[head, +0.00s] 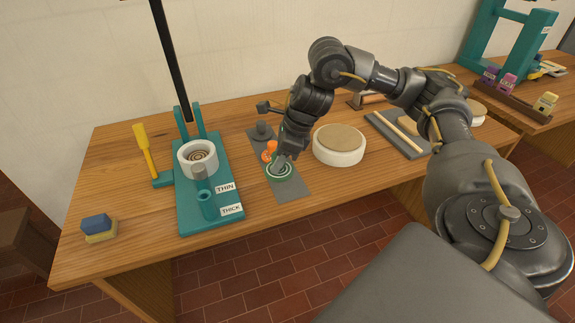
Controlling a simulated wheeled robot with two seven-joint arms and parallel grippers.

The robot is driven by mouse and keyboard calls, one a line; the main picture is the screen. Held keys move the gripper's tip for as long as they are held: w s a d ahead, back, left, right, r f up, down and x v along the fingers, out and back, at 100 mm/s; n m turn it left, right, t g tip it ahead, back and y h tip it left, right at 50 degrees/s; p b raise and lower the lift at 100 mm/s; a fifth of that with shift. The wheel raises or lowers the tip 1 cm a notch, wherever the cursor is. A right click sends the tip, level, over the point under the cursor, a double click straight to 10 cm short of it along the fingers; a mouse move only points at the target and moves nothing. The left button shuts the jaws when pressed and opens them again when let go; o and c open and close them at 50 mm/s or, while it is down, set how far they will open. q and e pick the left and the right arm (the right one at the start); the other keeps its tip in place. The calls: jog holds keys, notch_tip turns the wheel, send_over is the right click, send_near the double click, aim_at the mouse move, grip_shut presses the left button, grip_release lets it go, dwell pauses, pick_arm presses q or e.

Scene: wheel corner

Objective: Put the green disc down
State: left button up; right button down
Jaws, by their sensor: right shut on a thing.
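The fingers hide part of the disc. I cannot tell whether the disc touches the mat or is just above it. My left gripper is not in view.
A teal press (210,218) with THIN and THICK labels stands left. An orange piece (269,151) is close behind my gripper. A round white wheel (340,155) stands right. A sponge pair (98,228) lies front left. Bare wood surrounds them.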

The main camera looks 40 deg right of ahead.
aim_at(289, 163)
jog(key=f, duration=0.1)
jog(key=d+f, duration=0.1)
jog(key=shift+w+d+f+b, duration=0.1)
jog(key=shift+d+f+b, duration=0.2)
jog(key=shift+f, duration=0.1)
jog(key=shift+w+d+f+b, duration=0.15)
jog(key=shift+d+f, duration=0.2)
jog(key=shift+f, duration=0.1)
jog(key=shift+w+d+f+b, duration=0.1)
jog(key=shift+d+f+b, duration=0.05)
jog(key=shift+d+f, duration=0.65)
jog(key=shift+f, duration=0.15)
notch_tip(289, 163, down, 2)
jog(key=shift+f+b, duration=0.2)
jog(key=shift+b, duration=0.35)
jog(key=shift+w+f, duration=0.1)
jog(key=shift+f, duration=0.15)
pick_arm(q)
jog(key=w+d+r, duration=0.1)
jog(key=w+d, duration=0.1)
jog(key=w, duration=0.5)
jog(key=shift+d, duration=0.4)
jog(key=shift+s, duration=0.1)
pick_arm(e)
jog(key=shift+r, duration=0.1)
